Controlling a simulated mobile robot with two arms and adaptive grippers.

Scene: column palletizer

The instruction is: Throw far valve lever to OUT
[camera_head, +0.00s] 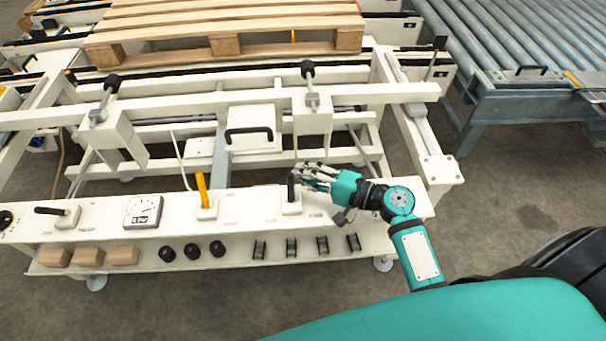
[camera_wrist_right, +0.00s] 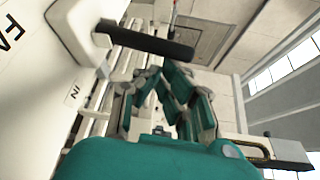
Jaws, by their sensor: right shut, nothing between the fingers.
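The far valve lever has a black handle (camera_head: 291,187) on a white base (camera_head: 291,208), at the right part of the white panel. In the head view the handle stands roughly upright. In the right wrist view the black handle (camera_wrist_right: 145,40) crosses in front of the fingers, beside a partly visible "FA" label and an "IN" mark (camera_wrist_right: 74,93). My right gripper (camera_head: 305,176) is shut and empty, just right of the handle. It also shows in the right wrist view (camera_wrist_right: 170,80). I cannot tell whether the fingers touch the handle. My left gripper is not in view.
The panel (camera_head: 250,205) also carries a yellow lever (camera_head: 202,190), a gauge (camera_head: 143,211) and another black-handled lever (camera_head: 50,211). Small brown blocks and black parts lie on the shelf below. White frame rails and a wooden pallet (camera_head: 225,25) stand behind; a roller conveyor (camera_head: 520,45) is at right.

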